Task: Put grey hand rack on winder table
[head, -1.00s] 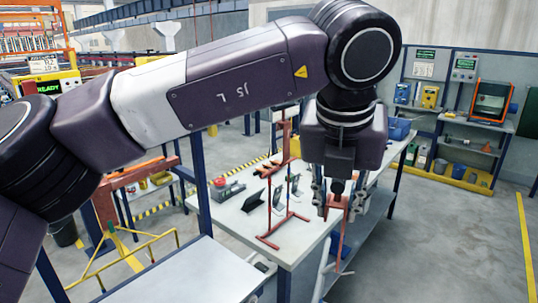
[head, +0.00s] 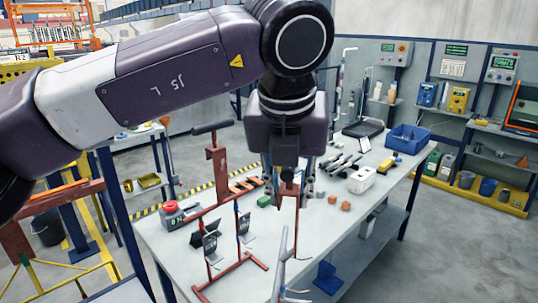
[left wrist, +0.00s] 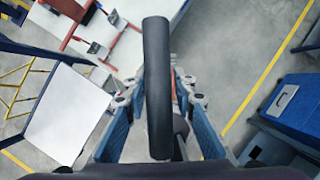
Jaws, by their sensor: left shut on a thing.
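My left gripper (head: 290,190) is shut on the black handle of the grey hand rack, in front of the table's near right part. The handle (left wrist: 157,85) stands between the blue finger pads in the left wrist view. The grey rack's thin frame (head: 283,268) hangs below the gripper, before the table's front edge; its top is partly hidden by the fingers. I cannot tell whether it touches the table. The white-topped table (head: 165,240), likely the winder table, carries a red rack (head: 235,265) of similar form, standing left of my gripper. My right gripper is not in view.
On the table are a red-buttoned box (head: 178,213), small blocks (head: 345,205), a white box (head: 361,180) and a blue bin (head: 407,137). A yellow frame (head: 85,265) stands at left. Clear floor (head: 440,240) lies to the right.

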